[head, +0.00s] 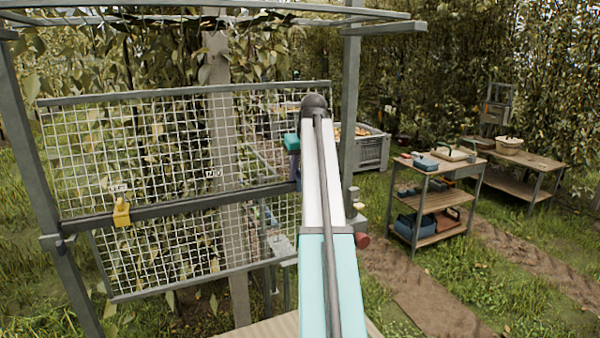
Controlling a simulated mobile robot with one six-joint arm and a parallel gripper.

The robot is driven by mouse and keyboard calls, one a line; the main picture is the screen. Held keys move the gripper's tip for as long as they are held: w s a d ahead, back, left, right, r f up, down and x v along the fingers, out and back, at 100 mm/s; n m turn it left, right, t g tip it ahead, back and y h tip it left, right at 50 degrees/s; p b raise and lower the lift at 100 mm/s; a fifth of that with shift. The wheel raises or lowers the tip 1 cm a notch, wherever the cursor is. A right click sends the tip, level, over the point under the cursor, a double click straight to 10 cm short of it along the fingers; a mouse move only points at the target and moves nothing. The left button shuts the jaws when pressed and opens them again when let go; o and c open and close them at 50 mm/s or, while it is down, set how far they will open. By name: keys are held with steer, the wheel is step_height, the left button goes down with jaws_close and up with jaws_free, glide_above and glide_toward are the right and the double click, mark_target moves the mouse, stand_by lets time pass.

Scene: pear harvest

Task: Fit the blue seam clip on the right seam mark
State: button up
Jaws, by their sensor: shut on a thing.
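My arm rises through the middle of the head view and hides most of my gripper (294,167). Only a dark edge of it shows, left of the arm and below a teal wrist part. It is shut on the blue seam clip (298,180), of which a small blue sliver shows close to the right end of the grey rail (215,201). I cannot tell whether the clip touches the rail. A yellow clip (121,213) sits on the rail at the left, below a small white label (118,188). Another label (213,173) is at mid-rail. The right seam mark is not visible behind my arm.
White mesh panels (150,140) hang above and below the rail in a grey frame with a right post (350,110). A grey crate (372,150) stands behind. A tool cart (437,205) and a wooden bench (515,160) stand at the right. Grass and a dirt path lie between.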

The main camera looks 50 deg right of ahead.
steer(key=o, duration=1.1)
steer(key=shift+f, duration=0.1)
steer(key=b+v, duration=0.5)
steer(key=v, duration=0.9)
